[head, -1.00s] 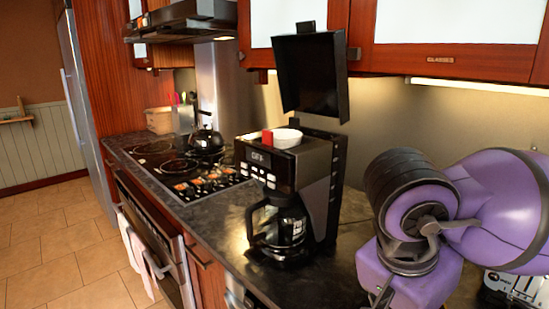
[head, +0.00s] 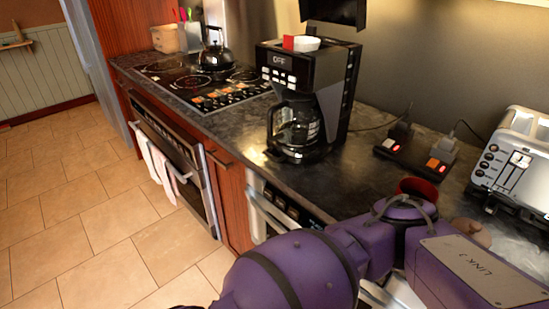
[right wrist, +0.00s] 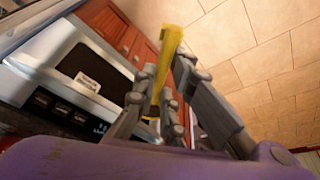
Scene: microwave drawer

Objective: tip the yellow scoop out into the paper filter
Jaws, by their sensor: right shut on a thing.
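The yellow scoop (right wrist: 170,42) shows in the right wrist view. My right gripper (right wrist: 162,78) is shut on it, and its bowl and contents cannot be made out. In the head view only my purple right arm shows, low in front of the counter; its gripper and the scoop are hidden or out of frame. The white paper filter (head: 306,43) sits in the open top of the black coffee maker (head: 305,95), well apart from my arm. Its inside is hardly visible. My left gripper is not in view.
The coffee maker's raised lid (head: 333,12) is cut off at the top. A red piece (head: 287,42) stands beside the filter. A power strip (head: 412,150), a red cup (head: 418,188) and a toaster (head: 515,160) are to the right. The stove (head: 205,85) is to the left.

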